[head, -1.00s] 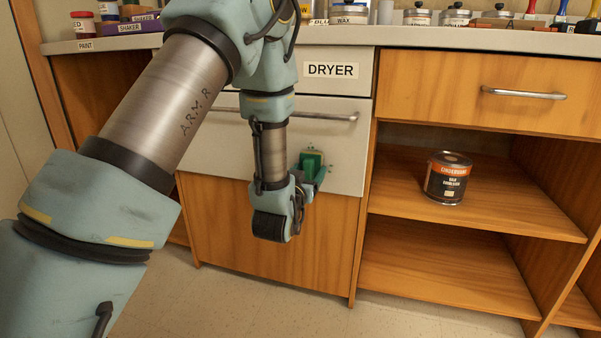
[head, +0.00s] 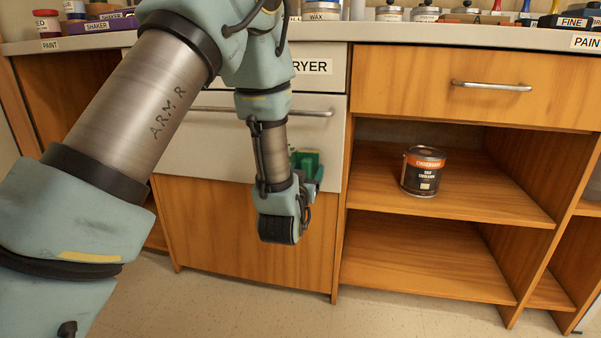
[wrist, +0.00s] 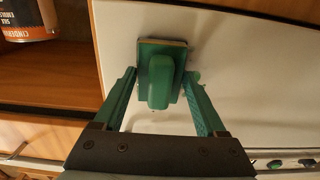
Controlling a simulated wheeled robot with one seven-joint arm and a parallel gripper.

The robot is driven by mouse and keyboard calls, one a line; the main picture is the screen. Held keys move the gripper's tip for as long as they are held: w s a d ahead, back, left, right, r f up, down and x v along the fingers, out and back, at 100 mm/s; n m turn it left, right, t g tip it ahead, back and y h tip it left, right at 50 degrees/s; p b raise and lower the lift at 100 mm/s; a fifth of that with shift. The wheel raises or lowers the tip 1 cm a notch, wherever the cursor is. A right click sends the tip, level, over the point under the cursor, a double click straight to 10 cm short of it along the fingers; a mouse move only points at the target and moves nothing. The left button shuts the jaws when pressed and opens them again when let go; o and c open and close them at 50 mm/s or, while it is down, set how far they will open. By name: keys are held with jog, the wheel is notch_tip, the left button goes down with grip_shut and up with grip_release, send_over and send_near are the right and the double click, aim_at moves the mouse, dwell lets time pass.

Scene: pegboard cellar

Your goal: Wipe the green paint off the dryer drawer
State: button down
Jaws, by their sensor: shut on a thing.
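The dryer drawer (head: 210,150) is a white front below the DRYER label, shut, with a metal bar handle (head: 310,112). My gripper (head: 308,172) is at the drawer's lower right, partly hidden behind my wrist. It is shut on a green block-shaped wiper (head: 305,160) with a raised grip. In the wrist view the wiper (wrist: 160,75) sits between my teal fingers (wrist: 160,100), its flat base facing the white front (wrist: 250,70); contact is hard to judge. A few small green paint specks (wrist: 196,76) show just right of the wiper. Any paint under it is hidden.
An open shelf unit (head: 450,205) stands right of the dryer, with a dark tin (head: 423,171) on its upper shelf. A drawer with a metal handle (head: 491,86) is above. The counter (head: 430,33) holds several tins and jars. The floor (head: 390,322) in front is clear.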

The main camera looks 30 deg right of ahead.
jog(key=shift+w+a, duration=0.1)
jog(key=shift+w+a+r, duration=1.25)
jog(key=shift+w+a, duration=1.5)
jog(key=shift+s+d+f+b, duration=0.1)
jog(key=shift+s+d+b, duration=0.35)
jog(key=shift+s+d, duration=2.45)
jog(key=shift+w, duration=0.15)
jog(key=w+a+b, duration=0.1)
jog(key=w+a, duration=0.4)
jog(key=a, duration=0.1)
jog(key=shift+w, duration=0.2)
